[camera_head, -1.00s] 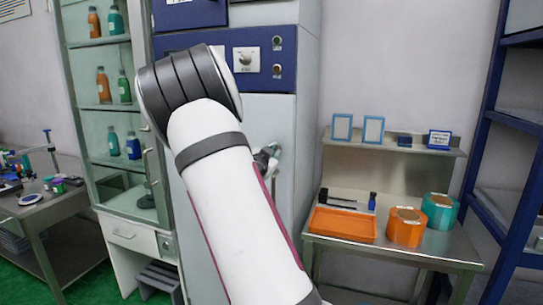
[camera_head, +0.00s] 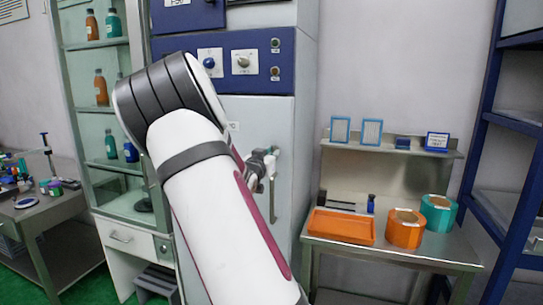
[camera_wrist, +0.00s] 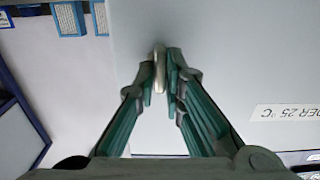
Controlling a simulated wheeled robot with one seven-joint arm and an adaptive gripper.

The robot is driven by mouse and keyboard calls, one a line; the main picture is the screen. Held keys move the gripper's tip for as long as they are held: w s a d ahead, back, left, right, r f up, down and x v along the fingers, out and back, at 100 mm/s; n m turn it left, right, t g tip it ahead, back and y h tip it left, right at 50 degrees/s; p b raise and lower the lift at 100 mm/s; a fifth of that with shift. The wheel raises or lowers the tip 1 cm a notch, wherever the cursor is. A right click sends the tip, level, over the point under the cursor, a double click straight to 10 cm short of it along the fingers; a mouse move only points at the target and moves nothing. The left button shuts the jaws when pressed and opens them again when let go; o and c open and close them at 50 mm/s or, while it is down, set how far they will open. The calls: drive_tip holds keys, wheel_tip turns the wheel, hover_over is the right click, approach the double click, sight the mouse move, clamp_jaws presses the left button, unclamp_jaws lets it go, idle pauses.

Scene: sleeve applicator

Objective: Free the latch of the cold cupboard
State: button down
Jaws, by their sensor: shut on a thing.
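The cold cupboard (camera_head: 285,118) is a tall pale grey cabinet with a blue control panel above its door. Its upright metal handle (camera_head: 272,202) stands out near the door's right edge, and the handle's end also shows in the wrist view (camera_wrist: 160,66). My gripper (camera_head: 270,160) is at the upper part of the handle. In the wrist view my gripper (camera_wrist: 161,75) has its green-grey fingers closed on both sides of the handle. My arm hides the left and lower part of the door. The door looks closed.
To the right, a metal bench (camera_head: 390,252) carries an orange tray (camera_head: 342,226), an orange roll (camera_head: 404,232) and a teal roll (camera_head: 438,210). A blue rack (camera_head: 492,170) stands at the far right. A glass cabinet (camera_head: 103,150) with bottles stands left.

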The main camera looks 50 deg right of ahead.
drive_tip(key=shift+f, duration=0.1)
drive_tip(key=c, duration=1.7)
unclamp_jaws()
drive_tip(key=shift+a, duration=0.1)
drive_tip(key=v, duration=1.1)
drive_tip(key=shift+s+a, duration=0.2)
drive_tip(key=shift+a, duration=0.15)
